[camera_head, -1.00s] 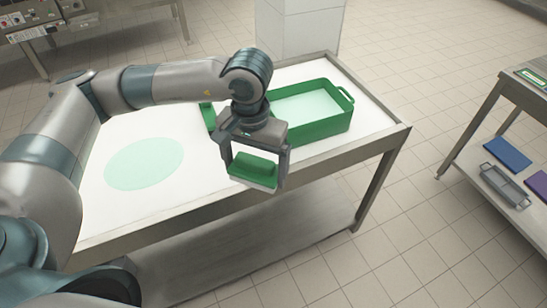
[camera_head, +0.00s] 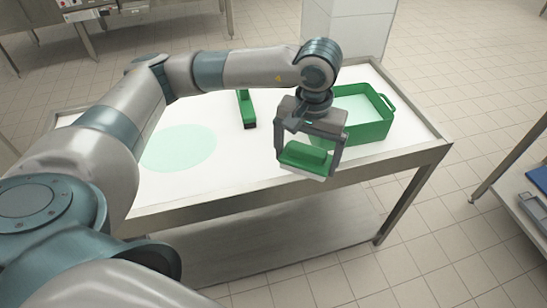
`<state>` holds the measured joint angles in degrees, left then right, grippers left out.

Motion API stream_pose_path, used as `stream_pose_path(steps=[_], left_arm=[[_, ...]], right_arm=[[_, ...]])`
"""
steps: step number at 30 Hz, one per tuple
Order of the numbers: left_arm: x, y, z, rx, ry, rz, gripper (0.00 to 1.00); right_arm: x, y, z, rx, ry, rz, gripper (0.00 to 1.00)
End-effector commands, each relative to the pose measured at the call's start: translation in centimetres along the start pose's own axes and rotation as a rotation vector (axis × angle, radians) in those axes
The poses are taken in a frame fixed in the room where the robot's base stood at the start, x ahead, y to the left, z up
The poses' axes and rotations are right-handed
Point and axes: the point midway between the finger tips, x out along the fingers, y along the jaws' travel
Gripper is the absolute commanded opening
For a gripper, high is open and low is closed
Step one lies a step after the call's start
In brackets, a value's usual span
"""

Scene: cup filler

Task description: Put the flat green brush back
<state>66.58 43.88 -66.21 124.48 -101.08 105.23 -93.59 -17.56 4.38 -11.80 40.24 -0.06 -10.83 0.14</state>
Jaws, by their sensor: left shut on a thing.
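The flat green brush (camera_head: 304,157) has a green back and a pale underside. My left gripper (camera_head: 307,158) is shut on it, one finger at each side, and holds it near the front edge of the white-topped table (camera_head: 250,178). A green tray (camera_head: 369,130) with a pale inside and a handle stands at the table's right end, behind the gripper. My gripper and wrist hide its left part. My right gripper is not in view.
Another green item (camera_head: 245,108) with a dark end lies on the table left of my wrist. A pale green round patch (camera_head: 179,148) marks the table's left part. A second table with a blue item (camera_head: 539,178) stands at the right edge.

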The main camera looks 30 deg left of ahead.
Motion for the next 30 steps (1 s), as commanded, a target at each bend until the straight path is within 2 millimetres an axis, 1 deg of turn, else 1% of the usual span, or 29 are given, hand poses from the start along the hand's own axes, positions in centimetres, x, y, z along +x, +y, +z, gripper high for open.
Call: stream_pose_path(steps=[1,3,5,6,9,12,13,15,18,26,30], left_arm=[[1.1,0.1,-1.2,-0.067,0.001,0.001,0.69],[1.7,0.0,-3.1,-0.177,0.005,0.001,0.69],[2.2,-0.1,-4.7,-0.278,0.005,0.002,0.69],[2.6,-0.3,-5.7,-0.344,0.003,0.001,0.69],[3.3,-0.8,-7.8,-0.494,-0.004,0.001,0.69],[3.7,-1.2,-9.2,-0.604,-0.014,-0.001,0.69],[3.7,-1.3,-9.5,-0.628,-0.017,-0.002,0.69],[3.7,-1.4,-10.0,-0.663,-0.02,-0.002,0.69],[3.6,-1.6,-10.2,-0.681,-0.021,-0.003,0.69],[3.6,-1.6,-10.1,-0.678,-0.021,-0.004,0.69],[3.9,-2.2,-10.2,-0.679,-0.021,-0.005,0.69]], right_arm=[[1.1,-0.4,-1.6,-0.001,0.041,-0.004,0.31],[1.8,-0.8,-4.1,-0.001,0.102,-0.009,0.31],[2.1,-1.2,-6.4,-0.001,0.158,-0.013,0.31],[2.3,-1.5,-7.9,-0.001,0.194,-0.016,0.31],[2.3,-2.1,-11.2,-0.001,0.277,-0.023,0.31],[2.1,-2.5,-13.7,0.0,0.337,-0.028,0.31],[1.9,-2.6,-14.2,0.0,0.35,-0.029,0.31],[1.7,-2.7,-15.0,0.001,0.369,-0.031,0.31],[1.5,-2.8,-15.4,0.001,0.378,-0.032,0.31],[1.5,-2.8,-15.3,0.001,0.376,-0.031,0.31],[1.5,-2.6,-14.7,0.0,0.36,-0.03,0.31]])
